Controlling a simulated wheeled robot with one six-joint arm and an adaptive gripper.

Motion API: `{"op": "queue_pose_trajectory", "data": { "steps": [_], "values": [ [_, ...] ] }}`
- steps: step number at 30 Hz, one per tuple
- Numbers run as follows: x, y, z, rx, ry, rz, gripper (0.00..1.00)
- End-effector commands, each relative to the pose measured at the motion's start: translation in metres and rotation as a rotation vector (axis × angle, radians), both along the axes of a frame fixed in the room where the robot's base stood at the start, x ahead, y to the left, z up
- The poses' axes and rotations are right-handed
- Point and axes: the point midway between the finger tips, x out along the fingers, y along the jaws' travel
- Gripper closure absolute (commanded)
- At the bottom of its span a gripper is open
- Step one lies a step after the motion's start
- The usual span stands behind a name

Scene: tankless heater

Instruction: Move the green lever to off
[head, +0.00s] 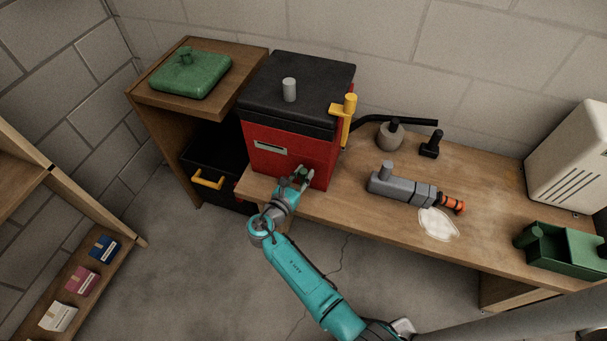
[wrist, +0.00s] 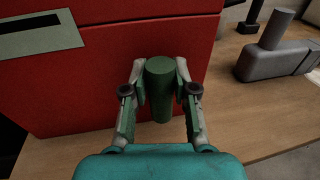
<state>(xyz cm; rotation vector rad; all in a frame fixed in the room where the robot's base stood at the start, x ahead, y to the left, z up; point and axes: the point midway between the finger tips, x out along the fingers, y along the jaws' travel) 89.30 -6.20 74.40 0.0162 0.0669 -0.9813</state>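The green lever (wrist: 160,88) is a short upright green cylinder in front of the red face of the heater box (head: 290,157). In the wrist view it stands between the two fingertips of my gripper (wrist: 161,82). The fingertips flank it closely on the left and right, and I cannot tell whether both touch it. In the head view my gripper (head: 299,178) is at the lower front of the red box, and it mostly hides the lever. The lever's lower end and mount are not clear.
A yellow lever (head: 346,115) is on the box's right side, with a grey knob (head: 289,90) on its black lid. A wooden bench (head: 330,205) holds a grey tool (head: 402,188) and a green bin (head: 562,254) to the right. A green canister (head: 191,75) lies on the left cabinet.

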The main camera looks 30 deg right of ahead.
Motion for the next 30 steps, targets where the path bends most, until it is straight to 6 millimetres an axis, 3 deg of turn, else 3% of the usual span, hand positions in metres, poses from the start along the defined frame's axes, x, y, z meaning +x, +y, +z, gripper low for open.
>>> {"op": "queue_pose_trajectory", "data": {
  "steps": [1,3,14,30],
  "values": [
    [0.0,0.001,0.0,0.0,0.0,0.001,0.58],
    [0.0,0.0,0.0,0.0,0.0,0.001,0.48],
    [-0.002,0.005,0.0,0.001,-0.001,0.002,0.48],
    [-0.054,0.082,0.006,0.001,-0.001,0.004,0.48]
  ]
}}
